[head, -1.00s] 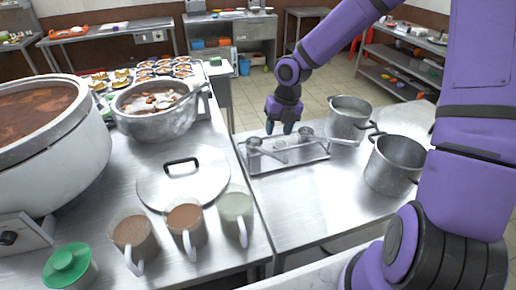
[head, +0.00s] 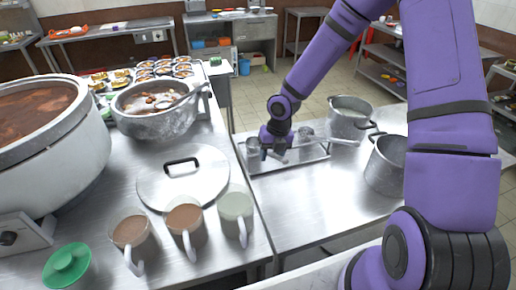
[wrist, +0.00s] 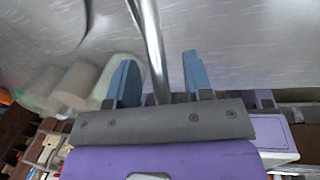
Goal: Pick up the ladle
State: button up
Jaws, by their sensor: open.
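A shallow metal tray (head: 262,168) on the right-hand steel table holds steel ladles. One ladle's cup (head: 253,146) is at the tray's left end; another ladle (head: 305,131) is farther right, with a handle pointing right. My gripper (head: 277,156) is low over the tray, just right of the left cup, and hides part of the utensils. In the wrist view, my gripper (wrist: 159,65) has its two blue fingers apart, with a shiny metal handle (wrist: 150,40) running between them. Gaps show on both sides of the handle. I cannot tell exactly which ladle it belongs to.
Two metal pots, one far (head: 348,115) and one near (head: 385,165), stand right of the tray. The right table's front is clear.

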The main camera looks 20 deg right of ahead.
jog(key=shift+f, duration=0.2)
jog(key=shift+c, duration=0.2)
grip_shut()
jog(key=shift+r, duration=0.1)
